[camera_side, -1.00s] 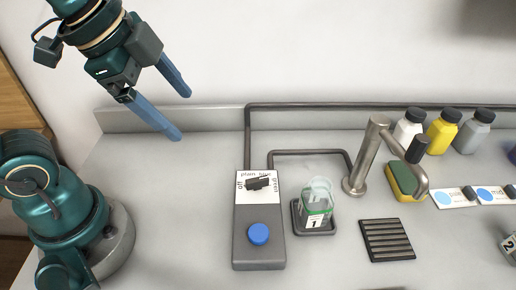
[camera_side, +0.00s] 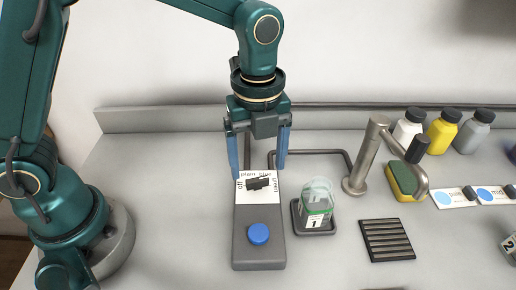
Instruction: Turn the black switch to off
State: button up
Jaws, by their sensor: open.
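The black switch (camera_side: 258,183) sits on the white label at the top of a grey control box (camera_side: 258,250). The label reads "off" on the left, "plain" and "blue" along the top, and "green" on the right. The switch lies roughly crosswise; which mark it points to is hard to tell. My gripper (camera_side: 260,172) points down with its two blue fingers apart, one on each side of the box's top end. It appears above or just behind the switch, and nothing is between the fingers. A blue button (camera_side: 258,234) is on the lower part of the box.
A clear beaker (camera_side: 316,205) marked 1 stands on a dark pad right of the box. Farther right are a metal tap (camera_side: 367,160), a sponge (camera_side: 405,182), a drain grate (camera_side: 387,240) and several bottles. The counter left of the box is clear.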

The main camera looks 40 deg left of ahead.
aim_at(258, 180)
jog(key=shift+f, duration=1.8)
grip_shut()
